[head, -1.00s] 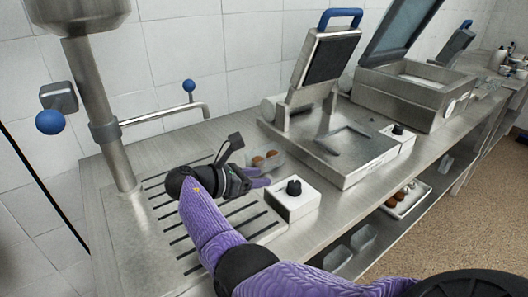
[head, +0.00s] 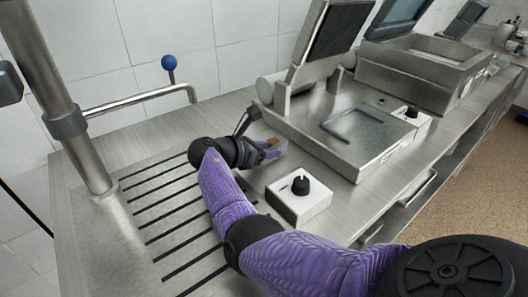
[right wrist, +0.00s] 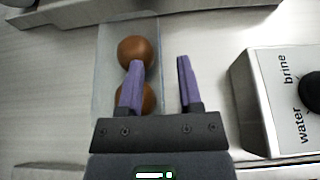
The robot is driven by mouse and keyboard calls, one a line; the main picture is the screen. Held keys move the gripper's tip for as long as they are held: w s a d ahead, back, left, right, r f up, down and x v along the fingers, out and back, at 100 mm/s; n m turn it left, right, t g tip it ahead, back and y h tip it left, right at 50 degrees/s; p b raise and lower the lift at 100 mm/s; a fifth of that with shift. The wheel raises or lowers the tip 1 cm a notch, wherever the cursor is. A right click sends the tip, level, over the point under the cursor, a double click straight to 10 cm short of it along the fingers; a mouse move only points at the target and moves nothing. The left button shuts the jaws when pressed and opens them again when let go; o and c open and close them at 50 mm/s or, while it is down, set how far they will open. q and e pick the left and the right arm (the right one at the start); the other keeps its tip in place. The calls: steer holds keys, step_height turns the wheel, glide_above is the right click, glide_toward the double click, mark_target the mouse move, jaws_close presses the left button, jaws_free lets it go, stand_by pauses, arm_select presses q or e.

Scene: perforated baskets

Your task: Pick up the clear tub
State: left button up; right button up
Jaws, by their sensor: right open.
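The clear tub (right wrist: 108,62) is a see-through container with two round brown things (right wrist: 136,52) in it, seen in the right wrist view. In the head view the tub (head: 281,146) is mostly hidden behind my right gripper (head: 272,153), beside the press. My right gripper (right wrist: 157,85) is open. In the right wrist view one purple finger lies over the inside of the tub and the other to the right of it, so the tub's right wall shows between them. I cannot tell whether they touch it. My left gripper is not in view.
A white box with a black knob (head: 299,197) stands close to the right of my gripper. A metal press (head: 345,145) with a raised lid is behind. A slotted drain area (head: 165,225) lies at left, under a metal spout (head: 140,101).

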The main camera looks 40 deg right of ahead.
jaws_close()
steer(key=shift+r, duration=0.2)
